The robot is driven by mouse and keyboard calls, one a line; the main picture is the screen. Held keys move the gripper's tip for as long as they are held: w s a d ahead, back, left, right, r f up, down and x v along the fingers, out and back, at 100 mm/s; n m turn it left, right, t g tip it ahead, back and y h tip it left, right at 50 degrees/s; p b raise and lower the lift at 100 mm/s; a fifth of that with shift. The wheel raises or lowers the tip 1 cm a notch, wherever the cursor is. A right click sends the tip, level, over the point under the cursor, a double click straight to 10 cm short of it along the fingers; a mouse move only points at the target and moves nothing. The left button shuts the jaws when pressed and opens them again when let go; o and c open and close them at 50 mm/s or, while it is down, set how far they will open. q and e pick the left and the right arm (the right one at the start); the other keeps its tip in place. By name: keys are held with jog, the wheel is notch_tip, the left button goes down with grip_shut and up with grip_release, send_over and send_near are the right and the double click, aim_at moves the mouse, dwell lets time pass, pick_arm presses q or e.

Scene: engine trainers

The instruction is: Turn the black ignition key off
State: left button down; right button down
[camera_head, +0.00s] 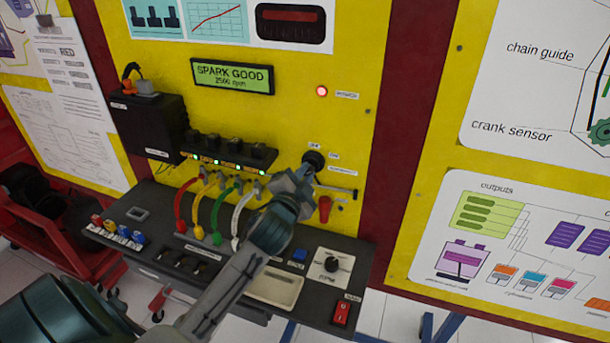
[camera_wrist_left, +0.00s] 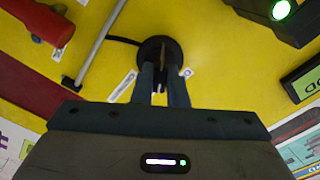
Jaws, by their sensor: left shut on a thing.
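The ignition switch (camera_head: 314,158) is a round black disc on the yellow panel, right of the row of black coils. It also shows in the left wrist view (camera_wrist_left: 151,50), where the key is mostly hidden between the fingers. My left gripper (camera_head: 303,172) reaches it from below left. In the left wrist view the two fingers of my left gripper (camera_wrist_left: 163,72) are close together at the switch, shut on the black key. The key's exact angle cannot be told. My right gripper is not in view.
A display (camera_head: 232,76) reads "SPARK GOOD 2500 rpm", and a red lamp (camera_head: 321,91) is lit. A red handle (camera_head: 324,209) and a metal rod (camera_head: 336,187) sit just below right of the switch. Coloured cables, including a red one (camera_head: 180,205), loop left of my arm.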

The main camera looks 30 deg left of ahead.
pick_arm(q)
jog(key=n+b, duration=0.1)
jog(key=n, duration=0.4)
jog(key=shift+f, duration=0.15)
jog(key=n+b, duration=0.1)
jog(key=n, duration=0.4)
jog(key=shift+n, duration=0.4)
jog(key=c, duration=1.4)
grip_release()
jog(key=shift+c, duration=0.2)
jog(key=shift+s+b, duration=0.1)
jog(key=shift+b, duration=0.2)
